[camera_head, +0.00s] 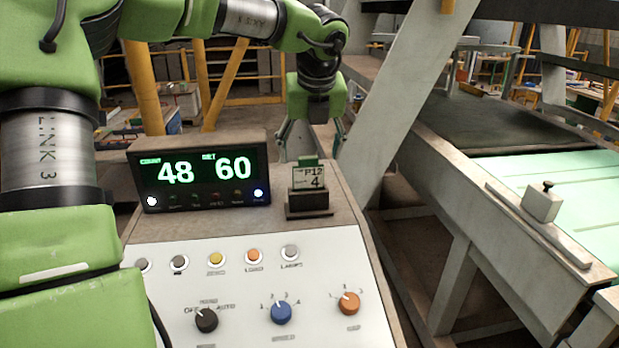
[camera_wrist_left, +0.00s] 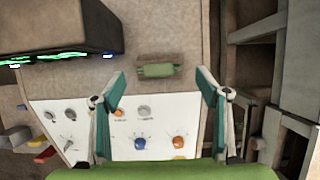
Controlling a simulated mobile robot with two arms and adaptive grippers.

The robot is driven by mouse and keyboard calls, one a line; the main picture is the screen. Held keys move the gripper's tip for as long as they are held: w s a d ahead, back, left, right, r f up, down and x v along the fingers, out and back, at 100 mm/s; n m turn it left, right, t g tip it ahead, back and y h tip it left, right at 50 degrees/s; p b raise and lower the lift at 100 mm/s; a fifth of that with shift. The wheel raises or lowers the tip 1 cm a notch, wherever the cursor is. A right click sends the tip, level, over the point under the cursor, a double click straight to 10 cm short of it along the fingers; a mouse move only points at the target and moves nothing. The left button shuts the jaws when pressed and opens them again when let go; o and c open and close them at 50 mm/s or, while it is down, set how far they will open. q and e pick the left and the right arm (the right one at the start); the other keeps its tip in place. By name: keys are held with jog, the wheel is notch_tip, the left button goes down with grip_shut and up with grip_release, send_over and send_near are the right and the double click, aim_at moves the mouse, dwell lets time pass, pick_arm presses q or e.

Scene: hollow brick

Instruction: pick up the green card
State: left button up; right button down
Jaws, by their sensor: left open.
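The green card (camera_head: 308,161) stands upright in a small dark holder (camera_head: 308,202) on the console, right of the display. A white face marked "P12 4" shows below its green top edge. In the left wrist view the card (camera_wrist_left: 157,70) is a short green strip seen from above. My left gripper (camera_head: 312,140) is open and points down over the card, with a finger to each side. In the left wrist view its fingertips (camera_wrist_left: 160,85) are spread wider than the card, with nothing between them. My right gripper is not in view.
A display box (camera_head: 200,172) reading 48 and 60 stands left of the holder. Buttons and knobs, such as a blue knob (camera_head: 282,312), cover the white panel in front. A grey slanted beam (camera_head: 410,90) and a conveyor frame (camera_head: 450,170) are to the right.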

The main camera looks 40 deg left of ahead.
aim_at(308, 158)
pick_arm(q)
jog(key=p+x, duration=0.2)
jog(key=x, duration=0.1)
jog(key=shift+s+a+f, duration=0.1)
jog(key=shift+a+f, duration=0.05)
jog(key=shift+a, duration=0.05)
jog(key=shift+a+f, duration=0.2)
jog(key=shift+f, duration=0.35)
jog(key=shift+d, duration=0.1)
jog(key=shift+r, duration=0.1)
jog(key=c, duration=1.2)
jog(key=shift+r, duration=0.1)
